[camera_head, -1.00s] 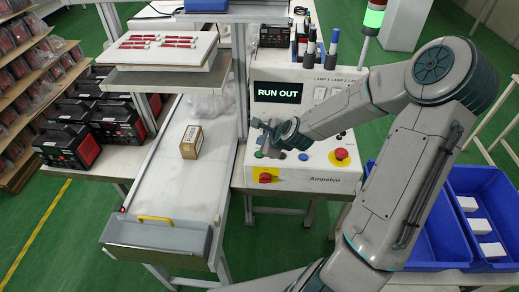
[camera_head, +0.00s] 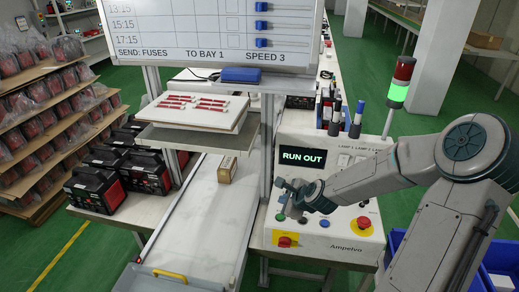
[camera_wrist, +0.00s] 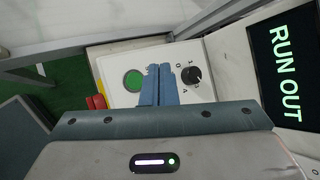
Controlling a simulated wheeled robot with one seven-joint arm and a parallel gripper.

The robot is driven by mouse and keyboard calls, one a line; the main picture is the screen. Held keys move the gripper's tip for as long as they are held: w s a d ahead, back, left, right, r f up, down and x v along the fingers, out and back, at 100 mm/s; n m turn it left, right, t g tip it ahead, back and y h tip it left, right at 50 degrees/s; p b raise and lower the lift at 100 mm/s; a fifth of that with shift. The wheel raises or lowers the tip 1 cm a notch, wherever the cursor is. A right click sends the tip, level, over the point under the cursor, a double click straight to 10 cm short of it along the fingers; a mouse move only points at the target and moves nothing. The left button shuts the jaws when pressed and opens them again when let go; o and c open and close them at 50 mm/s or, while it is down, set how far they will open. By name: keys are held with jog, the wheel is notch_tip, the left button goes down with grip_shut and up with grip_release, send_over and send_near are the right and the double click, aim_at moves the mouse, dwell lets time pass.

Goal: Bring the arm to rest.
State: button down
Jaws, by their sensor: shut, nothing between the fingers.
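My gripper (camera_head: 285,203) is at the left part of the control panel's face, below the RUN OUT screen (camera_head: 306,156). In the wrist view its two blue fingers (camera_wrist: 158,75) are together, with nothing between them. Just past the fingertips are a green button (camera_wrist: 134,80) on the left and a black rotary knob (camera_wrist: 191,75) on the right. I cannot tell whether the fingers touch the panel. My arm reaches in from the right, bent at the elbow.
The control panel (camera_head: 340,243) carries a red knob on yellow (camera_head: 285,241) and a red mushroom button (camera_head: 361,223). A white chute (camera_head: 205,215) holds a small carton (camera_head: 227,170). A lamp tower (camera_head: 399,85) glows green. Blue bins (camera_head: 500,262) stand at lower right.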

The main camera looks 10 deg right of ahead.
jog(key=shift+s, duration=0.1)
jog(key=shift+s+a+n, duration=0.2)
jog(key=shift+s+n, duration=0.05)
jog(key=shift+n, duration=0.25)
jog(key=s+r+n+g+h, duration=0.1)
jog(key=s+r+n, duration=0.4)
jog(key=s+n, duration=0.2)
jog(key=s+r+n+g+h+b, duration=0.1)
jog(key=s+r+n, duration=0.4)
jog(key=s, duration=0.5)
jog(key=s+r+n+g+h, duration=0.1)
jog(key=s+r+n+g, duration=0.1)
jog(key=s+r+n, duration=0.4)
jog(key=s+n, duration=0.3)
jog(key=shift+s+g+h+b, duration=0.15)
jog(key=shift+g+h+b, duration=0.15)
jog(key=shift+h+b, duration=0.1)
jog(key=shift+a+r, duration=0.1)
dwell(1.8)
